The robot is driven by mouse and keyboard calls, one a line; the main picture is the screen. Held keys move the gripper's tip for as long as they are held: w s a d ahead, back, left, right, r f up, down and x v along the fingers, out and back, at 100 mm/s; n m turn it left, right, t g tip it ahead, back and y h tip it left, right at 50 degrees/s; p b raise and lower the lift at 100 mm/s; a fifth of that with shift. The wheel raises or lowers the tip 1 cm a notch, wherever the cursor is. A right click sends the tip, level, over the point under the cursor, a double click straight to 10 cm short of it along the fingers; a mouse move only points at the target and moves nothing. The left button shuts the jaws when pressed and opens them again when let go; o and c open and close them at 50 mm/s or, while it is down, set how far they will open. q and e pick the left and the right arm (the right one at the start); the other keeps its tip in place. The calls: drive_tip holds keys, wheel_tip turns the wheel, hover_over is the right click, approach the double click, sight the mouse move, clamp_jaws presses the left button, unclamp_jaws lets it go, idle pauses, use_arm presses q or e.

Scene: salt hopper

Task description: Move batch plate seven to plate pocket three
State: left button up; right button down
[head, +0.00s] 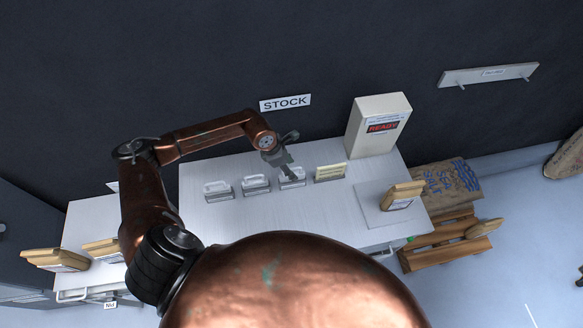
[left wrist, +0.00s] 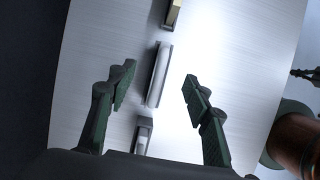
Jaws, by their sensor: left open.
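A row stands on the white table: three grey pieces with pale handles, the left one (head: 217,189), the middle one (head: 256,184) and the right one (head: 293,182), then a yellowish plate (head: 330,173). Their markings are too small to read, so I cannot tell which is batch plate seven or pocket three. My left gripper (head: 287,163) is over the right handled piece and partly hides it. In the left wrist view my left gripper (left wrist: 158,92) is open, with a pale handle (left wrist: 159,75) lying between its fingers, apparently untouched. My right gripper is not in view.
A pale box (head: 378,125) with a red READY display stands at the table's back right. A tan block (head: 403,195) stands on a pad (head: 370,207) at the right. More tan blocks (head: 55,260) are at the far left. A STOCK sign (head: 285,102) is on the dark wall.

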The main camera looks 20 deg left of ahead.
use_arm(q)
drive_tip(key=shift+p+v, duration=0.8)
drive_tip(key=shift+v, duration=0.8)
drive_tip(key=v, duration=1.2)
